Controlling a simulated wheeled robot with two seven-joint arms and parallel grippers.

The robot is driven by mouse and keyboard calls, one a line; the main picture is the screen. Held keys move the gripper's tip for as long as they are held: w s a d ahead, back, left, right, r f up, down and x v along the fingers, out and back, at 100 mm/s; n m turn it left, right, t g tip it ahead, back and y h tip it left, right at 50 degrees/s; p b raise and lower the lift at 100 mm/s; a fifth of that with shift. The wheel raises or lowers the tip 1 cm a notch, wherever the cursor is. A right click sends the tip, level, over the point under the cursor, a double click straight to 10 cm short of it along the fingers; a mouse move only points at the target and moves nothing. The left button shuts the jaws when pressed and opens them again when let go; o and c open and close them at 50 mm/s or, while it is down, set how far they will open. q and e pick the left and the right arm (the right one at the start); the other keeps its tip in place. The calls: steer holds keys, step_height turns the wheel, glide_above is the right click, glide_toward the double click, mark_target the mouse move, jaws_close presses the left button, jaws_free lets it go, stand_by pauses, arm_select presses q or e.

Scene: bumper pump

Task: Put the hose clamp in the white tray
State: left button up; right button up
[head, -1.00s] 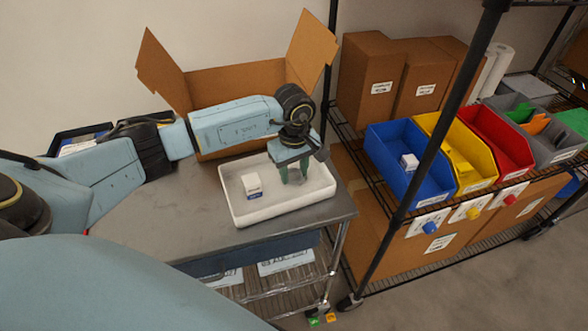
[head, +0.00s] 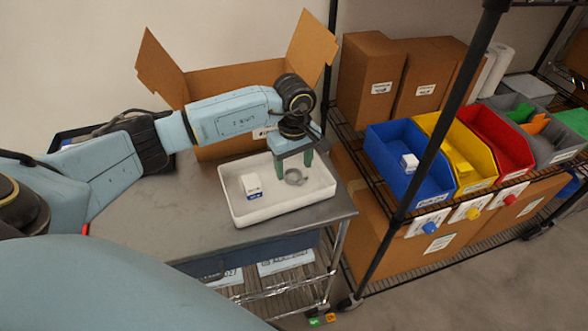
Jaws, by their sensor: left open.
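The hose clamp (head: 294,178), a small grey metal ring, lies in the right half of the white tray (head: 262,214). The tray sits on the grey cart top. My left gripper (head: 294,169) points down above the tray with its green fingers apart. It is open and empty, with its fingertips just above and around the far side of the clamp in the picture. Whether a finger still touches the clamp cannot be told. My right gripper is not in view.
A small white and blue box (head: 251,186) stands in the tray's left half. An open cardboard box (head: 222,88) stands behind the tray. The rack at right holds blue (head: 393,168), yellow and red bins. The cart top (head: 160,222) left of the tray is clear.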

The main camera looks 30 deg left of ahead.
mark_target(294, 175)
arm_select(q)
step_height(294, 175, up, 10)
stand_by(0.3)
stand_by(1.9)
